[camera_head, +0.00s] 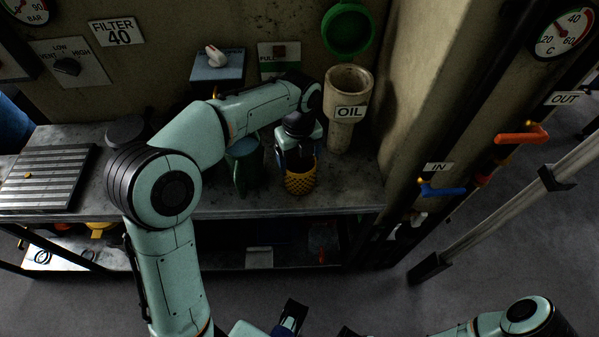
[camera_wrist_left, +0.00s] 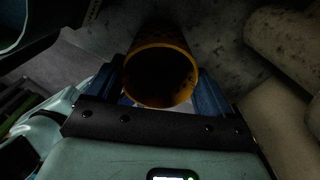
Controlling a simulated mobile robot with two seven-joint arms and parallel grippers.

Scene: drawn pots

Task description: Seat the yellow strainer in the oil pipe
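The yellow strainer (camera_head: 301,181) is a mesh cup in my left gripper (camera_head: 297,168), above or on the bench in front; I cannot tell whether it touches the bench. In the left wrist view the strainer's round rim (camera_wrist_left: 160,48) faces the camera, between the blue fingers of the left gripper (camera_wrist_left: 165,85). The oil pipe (camera_head: 340,135) is a beige upright pipe with a wide open mouth and an OIL label. It stands behind and to the right of the strainer, apart from it. My right gripper (camera_head: 292,316) shows partly at the bottom edge; its opening is unclear.
A green round lid (camera_head: 348,30) stands open above the pipe. A green funnel-like vessel (camera_head: 243,165) is left of the strainer. A ribbed plate (camera_head: 45,178) lies on the bench (camera_head: 345,193) at left. A wall corner with blue (camera_head: 442,189) and orange (camera_head: 520,135) handles is at right.

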